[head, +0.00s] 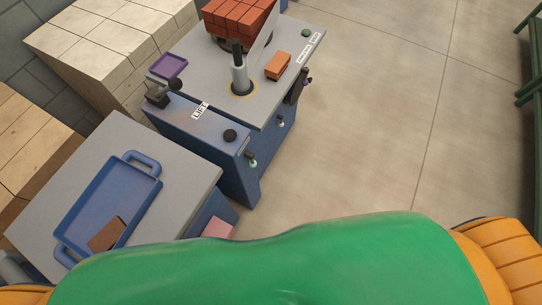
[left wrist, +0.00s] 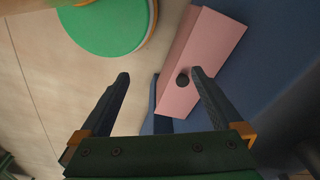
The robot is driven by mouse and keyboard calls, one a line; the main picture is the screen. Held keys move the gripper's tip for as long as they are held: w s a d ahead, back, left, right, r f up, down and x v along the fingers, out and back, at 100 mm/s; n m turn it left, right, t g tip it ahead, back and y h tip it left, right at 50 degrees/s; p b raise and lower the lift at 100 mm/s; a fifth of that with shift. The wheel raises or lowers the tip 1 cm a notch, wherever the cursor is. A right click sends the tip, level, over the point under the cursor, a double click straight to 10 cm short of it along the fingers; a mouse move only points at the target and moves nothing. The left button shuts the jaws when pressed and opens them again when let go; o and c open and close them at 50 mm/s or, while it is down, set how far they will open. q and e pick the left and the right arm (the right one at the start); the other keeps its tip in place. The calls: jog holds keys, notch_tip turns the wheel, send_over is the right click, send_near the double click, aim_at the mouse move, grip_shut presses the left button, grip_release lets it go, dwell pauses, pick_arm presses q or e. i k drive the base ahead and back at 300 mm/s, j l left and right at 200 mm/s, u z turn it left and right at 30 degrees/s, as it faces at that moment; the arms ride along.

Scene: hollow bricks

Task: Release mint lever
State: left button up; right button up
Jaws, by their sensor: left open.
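In the head view a small mint-tipped lever (head: 253,163) sticks out low on the side of the blue machine (head: 222,170), below a black knob (head: 230,135). I cannot make out its exact position. My left gripper (left wrist: 160,76) shows only in the left wrist view. It is open, with its two dark fingers apart. A pink block (left wrist: 208,52) lies beyond the fingers, with a small dark round knob (left wrist: 183,80) close to the right fingertip. I cannot tell whether they touch. I do not make out the mint lever in the left wrist view. My right gripper is not in view.
A grey-topped table (head: 190,170) holds a blue tray (head: 125,187) with a brown brick (head: 107,234). The machine top carries an orange brick (head: 278,65) and a stack of red bricks (head: 238,17). Pale blocks (head: 110,35) stand behind.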

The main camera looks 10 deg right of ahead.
aim_at(252, 164)
jog(key=l+u, duration=0.35)
jog(key=l, duration=0.45)
jog(key=l+u, duration=0.3)
jog(key=l, duration=0.5)
jog(key=k, duration=0.05)
